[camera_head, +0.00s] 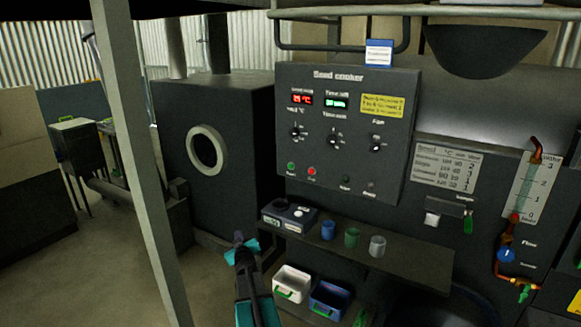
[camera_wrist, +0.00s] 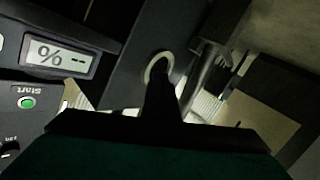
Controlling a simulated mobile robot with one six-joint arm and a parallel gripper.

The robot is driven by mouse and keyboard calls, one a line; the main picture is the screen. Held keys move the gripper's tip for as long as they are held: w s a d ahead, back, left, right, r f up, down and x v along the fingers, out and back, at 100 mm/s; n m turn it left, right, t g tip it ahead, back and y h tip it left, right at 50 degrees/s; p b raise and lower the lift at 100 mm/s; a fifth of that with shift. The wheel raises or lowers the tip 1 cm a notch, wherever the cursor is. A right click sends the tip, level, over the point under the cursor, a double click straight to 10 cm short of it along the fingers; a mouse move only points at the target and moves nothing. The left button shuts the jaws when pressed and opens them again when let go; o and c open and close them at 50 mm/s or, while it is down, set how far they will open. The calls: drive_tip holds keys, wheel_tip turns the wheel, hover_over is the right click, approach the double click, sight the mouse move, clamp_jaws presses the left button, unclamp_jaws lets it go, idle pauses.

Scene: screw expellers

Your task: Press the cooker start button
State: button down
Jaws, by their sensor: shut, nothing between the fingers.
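The dark grey Seed cooker panel (camera_head: 346,125) is upright in the middle of the head view. Its green start button (camera_head: 291,166) is at the lower left, beside a red button (camera_head: 311,171). The wrist view is upside down and shows the green start button (camera_wrist: 27,102) at the left edge with its "Start" label. My gripper (camera_head: 240,238) is shut and empty, below and left of the panel, apart from the button. Its dark fingers (camera_wrist: 160,88) show in the middle of the wrist view.
A shelf (camera_head: 400,262) below the panel holds a meter box (camera_head: 290,214) and blue, green and grey cups (camera_head: 377,246). The meter's display (camera_wrist: 62,56) shows in the wrist view. White and blue bins (camera_head: 329,301) sit lower. A grey post (camera_head: 150,170) stands left of my arm.

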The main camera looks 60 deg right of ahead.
sight(291, 166)
drive_tip(key=s+d+r+t+h, duration=0.1)
drive_tip(key=s+d+r, duration=0.2)
drive_tip(key=r, duration=0.4)
drive_tip(key=s+d+r+t+h+p, duration=0.1)
drive_tip(key=s+d+r+h, duration=0.1)
drive_tip(key=d+r, duration=0.4)
drive_tip(key=s+d+r+t+h, duration=0.1)
drive_tip(key=s+d+r, duration=0.3)
drive_tip(key=r, duration=0.4)
drive_tip(key=shift+s+d+r+n+h+p, duration=0.25)
drive_tip(key=shift+d+r+n+h+p, duration=0.05)
drive_tip(key=shift+d+h+p, duration=0.1)
drive_tip(key=shift+d, duration=0.1)
drive_tip(key=shift+d+p, duration=1.7)
drive_tip(key=shift+d, duration=2.6)
